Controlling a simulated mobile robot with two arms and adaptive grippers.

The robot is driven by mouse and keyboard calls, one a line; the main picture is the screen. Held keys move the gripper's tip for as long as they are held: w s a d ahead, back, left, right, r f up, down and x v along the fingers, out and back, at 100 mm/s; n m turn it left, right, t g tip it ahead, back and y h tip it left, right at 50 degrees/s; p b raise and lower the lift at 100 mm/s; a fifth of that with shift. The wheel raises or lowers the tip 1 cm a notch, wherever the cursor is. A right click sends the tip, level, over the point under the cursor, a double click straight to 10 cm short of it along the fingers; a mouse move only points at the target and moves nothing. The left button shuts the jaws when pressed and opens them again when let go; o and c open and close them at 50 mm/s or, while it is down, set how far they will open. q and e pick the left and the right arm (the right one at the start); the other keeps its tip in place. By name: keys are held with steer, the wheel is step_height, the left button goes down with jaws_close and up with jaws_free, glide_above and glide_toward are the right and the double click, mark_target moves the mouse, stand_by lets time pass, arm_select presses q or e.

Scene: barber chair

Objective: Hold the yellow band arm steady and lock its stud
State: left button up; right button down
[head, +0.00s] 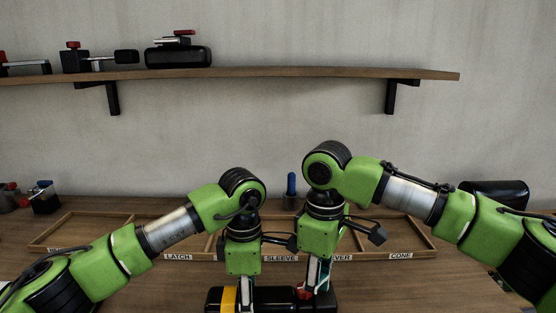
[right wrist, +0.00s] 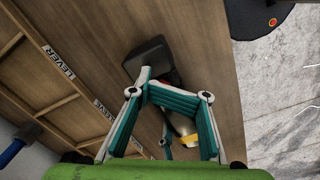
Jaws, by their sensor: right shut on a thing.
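The black device (head: 270,299) lies at the bottom edge of the head view, partly cut off. A yellow band (head: 229,299) goes round its left part and also shows in the right wrist view (right wrist: 208,145). A small red part (head: 304,292), seemingly the stud, is at its right. My right gripper (head: 318,288) points down there, its teal fingers closed together in the right wrist view (right wrist: 147,82); they seem to be shut on the red part, mostly hidden behind them. My left gripper (head: 245,292) points down beside the yellow band; its fingertips are hard to make out.
A wooden tray (head: 135,216) with labelled compartments lies behind, a blue-handled tool (head: 291,186) upright at its back. Other clamps stand on the wall shelf (head: 250,73). Small items (head: 44,197) stand at the left.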

steer(key=shift+w+a, duration=0.25)
steer(key=shift+a, duration=0.3)
stand_by(0.6)
steer(key=shift+s+a, duration=0.2)
stand_by(1.0)
steer(key=shift+s+d, duration=0.2)
steer(key=shift+d, duration=0.15)
steer(key=shift+d+r, duration=0.1)
steer(key=shift+r, duration=2.9)
steer(key=c, duration=2.8)
jaws_free()
